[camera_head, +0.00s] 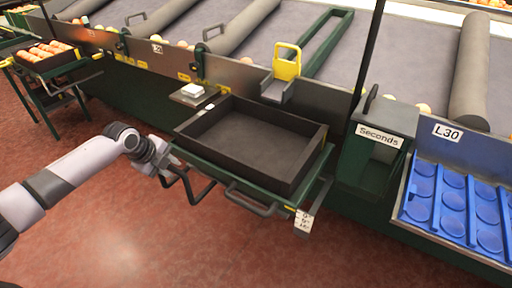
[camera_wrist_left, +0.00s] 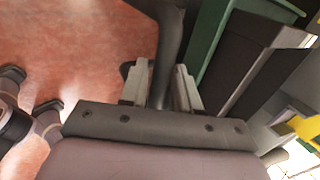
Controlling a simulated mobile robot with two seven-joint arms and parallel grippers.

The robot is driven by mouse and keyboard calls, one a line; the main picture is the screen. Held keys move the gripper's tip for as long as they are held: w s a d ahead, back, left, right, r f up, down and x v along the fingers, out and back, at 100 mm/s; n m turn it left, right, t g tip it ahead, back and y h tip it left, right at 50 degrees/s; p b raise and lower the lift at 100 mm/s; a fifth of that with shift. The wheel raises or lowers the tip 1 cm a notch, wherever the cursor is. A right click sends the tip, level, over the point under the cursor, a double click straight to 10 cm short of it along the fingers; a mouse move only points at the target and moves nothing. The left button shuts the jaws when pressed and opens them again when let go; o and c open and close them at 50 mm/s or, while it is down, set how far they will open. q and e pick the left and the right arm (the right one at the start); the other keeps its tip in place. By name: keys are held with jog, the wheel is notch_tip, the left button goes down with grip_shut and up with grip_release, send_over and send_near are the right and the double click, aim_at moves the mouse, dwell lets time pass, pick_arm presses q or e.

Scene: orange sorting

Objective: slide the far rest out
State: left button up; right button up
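A black open crate (camera_head: 314,158) sits empty on a green stand (camera_head: 222,172) beside the grading line. A dark bar handle (camera_head: 197,197) sticks out at the stand's left end, and a second handle (camera_head: 250,203) is at its front. I cannot tell for certain which part is the far rest. My left gripper (camera_head: 166,166) is at the left-end handle. In the left wrist view, the dark handle bar (camera_wrist_left: 170,40) runs between the two fingers (camera_wrist_left: 160,90), which lie close against it on both sides. My right gripper is not in view.
A grey box labelled "Seconds" (camera_head: 380,138) and blue cup trays (camera_head: 455,205) stand to the right. A small scale (camera_head: 193,94) and a yellow bracket (camera_head: 287,62) are behind the crate. The red floor (camera_head: 130,235) in front is clear.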

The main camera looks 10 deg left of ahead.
pick_arm(q)
grip_shut()
jog(key=s+a+p, duration=0.4)
jog(key=s+p, duration=0.3)
jog(key=s, duration=0.3)
jog(key=shift+a+p, duration=0.15)
jog(key=shift+p, duration=0.2)
jog(key=o, duration=0.7)
grip_release()
jog(key=shift+o, duration=0.2)
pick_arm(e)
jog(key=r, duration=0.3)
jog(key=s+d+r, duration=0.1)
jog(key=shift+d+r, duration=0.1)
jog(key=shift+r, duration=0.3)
